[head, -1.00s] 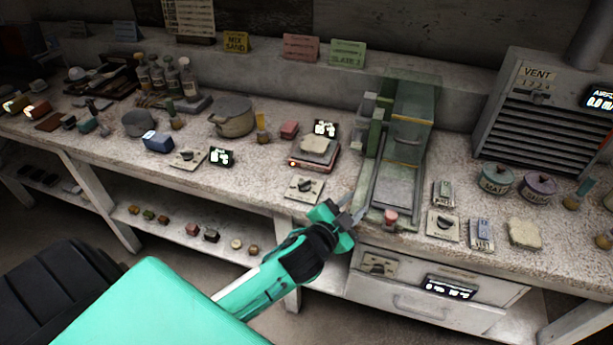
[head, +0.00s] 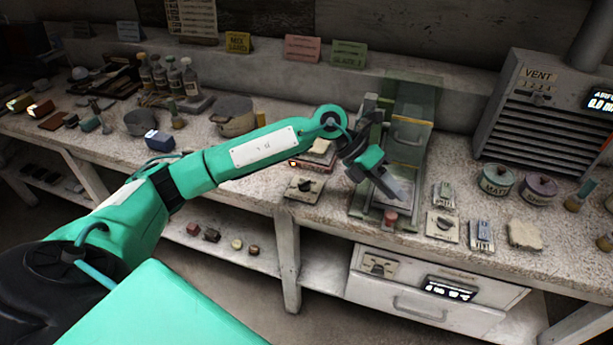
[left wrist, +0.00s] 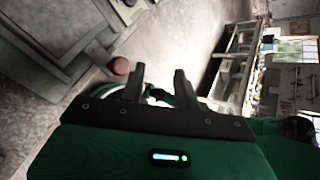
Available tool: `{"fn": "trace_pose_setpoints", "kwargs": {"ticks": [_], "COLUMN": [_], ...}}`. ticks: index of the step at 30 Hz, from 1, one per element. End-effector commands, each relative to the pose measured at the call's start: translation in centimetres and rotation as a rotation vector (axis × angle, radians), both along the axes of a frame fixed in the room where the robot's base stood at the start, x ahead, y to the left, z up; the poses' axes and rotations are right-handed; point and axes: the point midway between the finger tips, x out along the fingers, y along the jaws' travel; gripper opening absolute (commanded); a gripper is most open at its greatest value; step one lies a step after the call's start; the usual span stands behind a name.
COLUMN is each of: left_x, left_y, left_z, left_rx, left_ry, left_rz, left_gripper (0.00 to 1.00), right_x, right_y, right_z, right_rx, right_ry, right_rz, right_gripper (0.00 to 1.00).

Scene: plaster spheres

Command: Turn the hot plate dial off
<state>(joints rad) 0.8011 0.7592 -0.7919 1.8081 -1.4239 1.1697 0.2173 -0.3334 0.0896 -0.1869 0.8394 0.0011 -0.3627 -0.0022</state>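The hot plate (head: 309,164) is a low reddish box with a lit front edge and a pale block on top. My left arm partly covers it. A pale plate with a dark dial (head: 304,186) lies in front of it at the bench edge; the dial's setting is too small to read. My left gripper (head: 388,188) is right of that dial, over the tray of a green glass-fronted device (head: 408,130). In the left wrist view the left gripper (left wrist: 158,76) has its fingers apart with nothing between them. My right gripper is out of view.
A red knob (head: 390,218) at the device's front is close to the left gripper; it also shows in the left wrist view (left wrist: 120,65). Another dial plate (head: 443,225) and switches (head: 481,233) lie to the right. Drawers (head: 430,300) are below.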

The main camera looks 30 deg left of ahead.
Motion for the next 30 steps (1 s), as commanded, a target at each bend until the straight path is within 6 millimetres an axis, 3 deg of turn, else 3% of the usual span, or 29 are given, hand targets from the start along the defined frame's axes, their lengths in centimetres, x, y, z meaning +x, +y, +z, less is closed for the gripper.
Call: {"fn": "trace_pose_setpoints", "kwargs": {"ticks": [6, 9, 12, 15, 20, 30], "left_x": [2.6, 3.0, 3.0, 2.8, 2.7, 2.7], "left_y": [12.2, 17.2, 20.7, 22.5, 23.2, 23.1], "left_z": [0.3, 1.4, 2.6, 3.3, 2.8, -3.7], "left_rx": [0.529, 0.711, 0.834, 0.900, 0.923, 0.920], "left_ry": [0.012, 0.044, 0.077, 0.099, 0.110, 0.112], "left_rz": [0.017, 0.056, 0.092, 0.112, 0.119, 0.117], "left_gripper": [0.32, 0.32, 0.32, 0.32, 0.32, 0.32], "right_x": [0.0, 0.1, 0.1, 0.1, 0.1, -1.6], "right_y": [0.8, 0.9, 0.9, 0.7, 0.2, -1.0], "right_z": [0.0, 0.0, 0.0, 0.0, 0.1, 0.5], "right_rx": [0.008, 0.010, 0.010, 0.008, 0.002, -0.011], "right_ry": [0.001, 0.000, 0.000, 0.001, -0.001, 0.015], "right_rz": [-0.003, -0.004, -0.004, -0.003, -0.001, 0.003], "right_gripper": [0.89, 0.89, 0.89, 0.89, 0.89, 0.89]}}
